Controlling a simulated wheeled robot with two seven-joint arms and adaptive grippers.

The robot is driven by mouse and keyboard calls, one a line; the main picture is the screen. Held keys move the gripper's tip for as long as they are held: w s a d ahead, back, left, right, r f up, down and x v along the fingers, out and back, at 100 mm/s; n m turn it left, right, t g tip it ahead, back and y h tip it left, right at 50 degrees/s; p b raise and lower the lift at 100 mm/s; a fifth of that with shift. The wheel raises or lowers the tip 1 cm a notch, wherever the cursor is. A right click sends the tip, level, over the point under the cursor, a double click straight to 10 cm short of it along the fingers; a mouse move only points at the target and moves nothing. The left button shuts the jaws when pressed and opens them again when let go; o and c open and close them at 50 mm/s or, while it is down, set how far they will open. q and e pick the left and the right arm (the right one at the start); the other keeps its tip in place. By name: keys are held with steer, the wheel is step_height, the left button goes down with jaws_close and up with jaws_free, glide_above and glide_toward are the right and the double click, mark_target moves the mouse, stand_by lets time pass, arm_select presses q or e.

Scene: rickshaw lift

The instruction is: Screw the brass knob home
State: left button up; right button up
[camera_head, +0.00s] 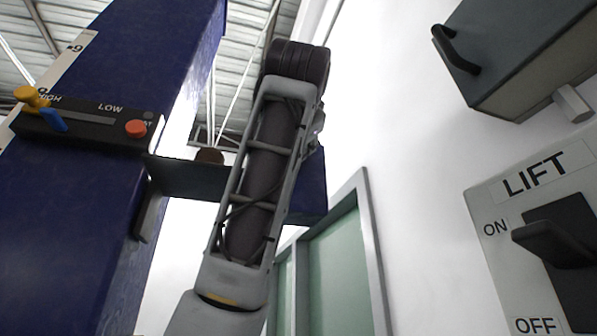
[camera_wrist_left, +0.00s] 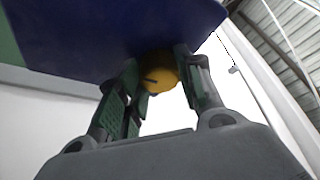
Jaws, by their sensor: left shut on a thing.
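The brass knob (camera_wrist_left: 159,73) shows yellow in the left wrist view, against the edge of a dark blue plate (camera_wrist_left: 100,35). My left gripper (camera_wrist_left: 158,80) has one finger on each side of the knob and is shut on it. How far the knob is screwed in cannot be told. In the head view my left arm rises through the middle, and its gripper and the held knob are hidden behind it. The dark blue plate (camera_head: 190,179) shows there on both sides of my arm. My right gripper is not in view.
A blue post (camera_head: 60,215) at left carries a HIGH–LOW panel with a yellow handle (camera_head: 30,97) and a red button (camera_head: 136,128). At right are a LIFT switch (camera_head: 560,240) and a grey box (camera_head: 520,50). A brown rounded thing (camera_head: 208,156) shows at the plate's upper edge.

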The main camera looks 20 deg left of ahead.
arm_select(q)
steer(key=shift+d+r+m+g+h+p, duration=0.15)
steer(key=shift+m+g+p, duration=0.75)
steer(key=shift+m, duration=1.95)
steer(key=shift+a+r+m+g+h+p, duration=0.1)
steer(key=shift+m+g+p, duration=0.85)
steer(key=shift+m, duration=1.85)
steer(key=shift+d+r+m+g+h+p, duration=0.15)
steer(key=shift+m+g+p, duration=0.25)
steer(key=shift+m+g, duration=1.7)
steer(key=shift+w+f+m+t, duration=0.1)
steer(key=shift+m+t, duration=0.35)
steer(key=shift+m, duration=1.1)
steer(key=o, duration=1)
steer(key=shift+o, duration=0.2)
steer(key=shift+y, duration=0.3)
steer(key=shift+a+n+t+h, duration=0.15)
steer(key=shift+n+t+h, duration=0.4)
steer(key=shift+n, duration=0.45)
